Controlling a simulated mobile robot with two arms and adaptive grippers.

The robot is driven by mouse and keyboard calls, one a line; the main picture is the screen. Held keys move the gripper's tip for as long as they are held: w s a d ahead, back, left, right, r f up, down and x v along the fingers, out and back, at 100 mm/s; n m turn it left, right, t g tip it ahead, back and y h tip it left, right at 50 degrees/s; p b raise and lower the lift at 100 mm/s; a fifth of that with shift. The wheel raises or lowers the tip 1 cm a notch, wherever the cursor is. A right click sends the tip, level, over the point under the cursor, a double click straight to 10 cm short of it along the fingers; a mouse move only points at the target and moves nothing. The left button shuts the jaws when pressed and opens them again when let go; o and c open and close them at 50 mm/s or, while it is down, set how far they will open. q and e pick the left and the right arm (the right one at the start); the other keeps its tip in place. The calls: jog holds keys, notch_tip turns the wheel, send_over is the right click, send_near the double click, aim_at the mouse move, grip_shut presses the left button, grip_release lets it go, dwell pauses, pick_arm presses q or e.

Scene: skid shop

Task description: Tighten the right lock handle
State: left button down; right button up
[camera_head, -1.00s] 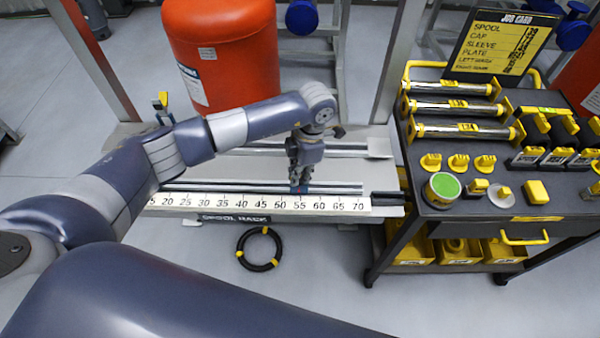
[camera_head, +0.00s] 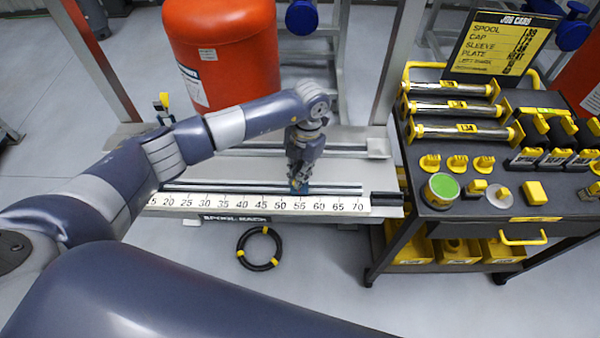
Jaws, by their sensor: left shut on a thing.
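My left gripper (camera_head: 298,182) is low over the spool rack, behind the ruler strip near the 50 to 55 marks. It is shut on a small blue and yellow piece, the right lock handle (camera_head: 299,188). The fingers hide most of this handle, so its angle is hard to tell. Another upright piece with a yellow top (camera_head: 164,101) and a blue base stands at the rack's far left end. My right gripper is not in view.
The spool rack (camera_head: 330,218) has long metal rails and a white ruler (camera_head: 250,203). A red tank (camera_head: 225,55) stands close behind. A dark cart (camera_head: 450,150) with yellow parts is to the right. A black ring (camera_head: 259,249) lies on the floor in front.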

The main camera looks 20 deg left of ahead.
pick_arm(q)
jog(key=shift+n+p, duration=0.4)
jog(key=shift+n, duration=1.3)
